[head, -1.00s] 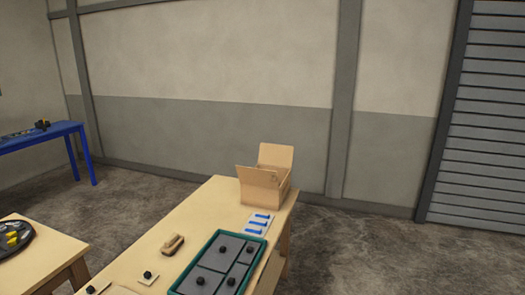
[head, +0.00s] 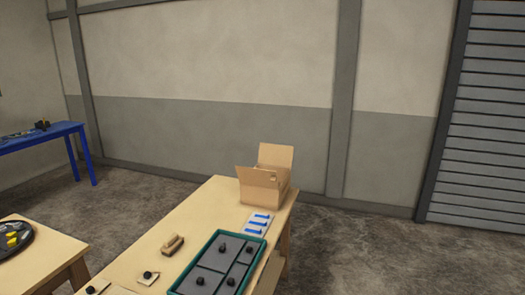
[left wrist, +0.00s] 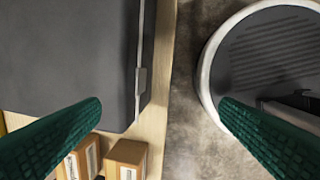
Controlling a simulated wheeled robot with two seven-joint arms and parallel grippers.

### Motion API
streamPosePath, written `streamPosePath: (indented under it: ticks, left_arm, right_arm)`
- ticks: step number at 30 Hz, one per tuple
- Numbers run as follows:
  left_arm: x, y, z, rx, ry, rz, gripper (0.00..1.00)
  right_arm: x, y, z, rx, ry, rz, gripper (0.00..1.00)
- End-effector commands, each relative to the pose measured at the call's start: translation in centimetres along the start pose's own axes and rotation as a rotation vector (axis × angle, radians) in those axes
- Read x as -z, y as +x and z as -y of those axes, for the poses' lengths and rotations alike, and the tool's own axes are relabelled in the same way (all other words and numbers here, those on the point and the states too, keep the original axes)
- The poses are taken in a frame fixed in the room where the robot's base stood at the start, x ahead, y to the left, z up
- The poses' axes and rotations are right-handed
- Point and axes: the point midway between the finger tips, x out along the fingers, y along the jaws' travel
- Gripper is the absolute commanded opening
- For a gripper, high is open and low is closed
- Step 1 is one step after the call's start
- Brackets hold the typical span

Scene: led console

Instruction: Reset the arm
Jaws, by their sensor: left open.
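My left gripper (left wrist: 160,120) shows in the left wrist view as two dark green ribbed fingers, spread wide apart with nothing between them. Below it are a dark grey case-like surface (left wrist: 65,55) with a latch on its edge, a strip of wooden tabletop and concrete floor. Neither arm shows in the head view. My right gripper is not in view.
A wooden table (head: 150,245) holds an open cardboard box (head: 262,188), a green-rimmed tray (head: 225,235) with grey panels and black knobs, and blue-marked pieces (head: 258,222). A blue table (head: 50,138) stands left. Small boxes (left wrist: 125,158) lie near the left gripper.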

Motion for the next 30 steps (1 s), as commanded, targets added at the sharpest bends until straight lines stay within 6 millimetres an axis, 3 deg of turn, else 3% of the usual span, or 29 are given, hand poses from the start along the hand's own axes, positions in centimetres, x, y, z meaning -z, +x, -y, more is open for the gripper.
streamPosePath:
  ticks: [1, 8, 9, 21, 25, 30]
  left_arm:
    - [-0.6, 0.0, 2.6, 0.031, -0.013, 0.007, 0.85]
    - [-2.8, -0.6, 11.3, 0.137, -0.058, 0.031, 0.85]
    - [-2.5, 1.3, 10.9, 0.128, -0.055, 0.028, 0.85]
    - [-1.9, 10.2, 12.0, 0.126, -0.054, 0.028, 0.85]
    - [-1.8, 11.8, 12.2, 0.126, -0.054, 0.028, 0.85]
    - [-1.8, 12.0, 12.2, 0.126, -0.054, 0.028, 0.85]
  right_arm:
    - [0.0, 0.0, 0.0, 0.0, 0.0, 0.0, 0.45]
    - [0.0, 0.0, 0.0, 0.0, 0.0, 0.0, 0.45]
    - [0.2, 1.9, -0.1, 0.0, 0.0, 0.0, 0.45]
    - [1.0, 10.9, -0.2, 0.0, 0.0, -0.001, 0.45]
    - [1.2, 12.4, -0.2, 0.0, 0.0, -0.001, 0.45]
    - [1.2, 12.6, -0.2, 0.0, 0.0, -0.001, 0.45]
